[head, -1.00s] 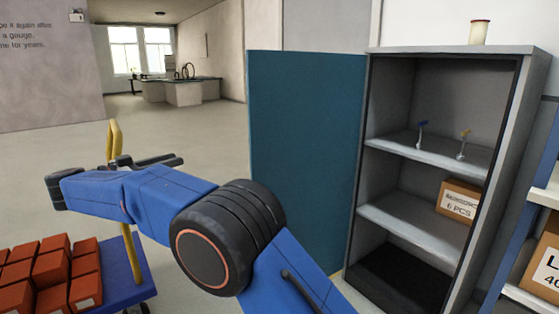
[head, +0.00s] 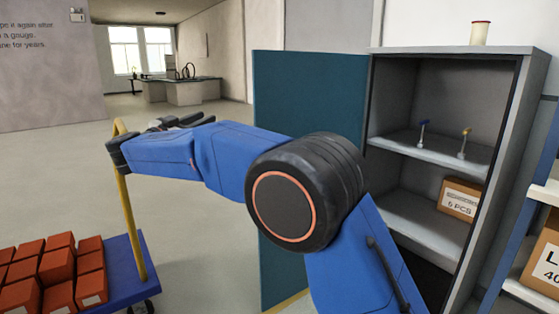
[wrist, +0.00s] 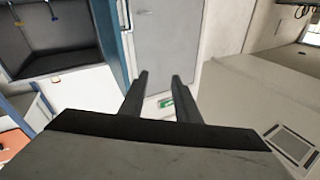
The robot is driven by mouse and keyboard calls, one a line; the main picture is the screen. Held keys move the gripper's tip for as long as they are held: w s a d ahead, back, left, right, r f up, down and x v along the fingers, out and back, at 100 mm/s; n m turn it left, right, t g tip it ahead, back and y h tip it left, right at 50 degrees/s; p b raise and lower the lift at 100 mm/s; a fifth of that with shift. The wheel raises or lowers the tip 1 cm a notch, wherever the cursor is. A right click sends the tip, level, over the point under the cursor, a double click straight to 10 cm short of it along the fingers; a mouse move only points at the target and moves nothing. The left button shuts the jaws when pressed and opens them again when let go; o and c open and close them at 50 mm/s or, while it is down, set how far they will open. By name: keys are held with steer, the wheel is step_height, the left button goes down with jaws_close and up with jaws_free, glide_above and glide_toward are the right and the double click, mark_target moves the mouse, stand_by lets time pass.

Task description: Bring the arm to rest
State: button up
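My blue arm crosses the head view from the lower right to the upper left, with a large black joint at its bend. My gripper (head: 182,121) is partly hidden behind the forearm in the head view. In the wrist view its two dark fingers (wrist: 155,97) stand apart with a clear gap and nothing between them. The gripper is in free air, touching nothing that I can see.
An open cabinet (head: 392,92) with a teal door (head: 310,95) stands right, holding two small tools and a carton (head: 458,197). A blue cart (head: 122,268) with red blocks (head: 57,266) and a yellow handle (head: 133,235) is lower left. Floor beyond is clear.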

steer(key=w+d+r+n+t+y, duration=0.2)
steer(key=w+d+r+y, duration=0.2)
steer(key=d+r, duration=0.35)
steer(key=n+t+y, duration=0.1)
steer(key=n+y, duration=0.4)
steer(key=y, duration=0.2)
glide_toward(254, 77)
steer(key=x, duration=0.4)
steer(key=s+d+f+g, duration=0.5)
steer(key=s+d+f, duration=0.7)
steer(key=s, duration=0.4)
steer(key=s+d+f+g+h, duration=0.1)
steer(key=s+d+f+g, duration=0.4)
steer(key=s+d+f, duration=0.7)
steer(key=s+d+f+g, duration=0.5)
steer(key=s+d+f, duration=0.8)
steer(key=s+f, duration=0.4)
steer(key=s, duration=0.4)
steer(key=shift+n+g+h, duration=0.3)
steer(key=shift+h, duration=0.1)
steer(key=shift+s, duration=0.1)
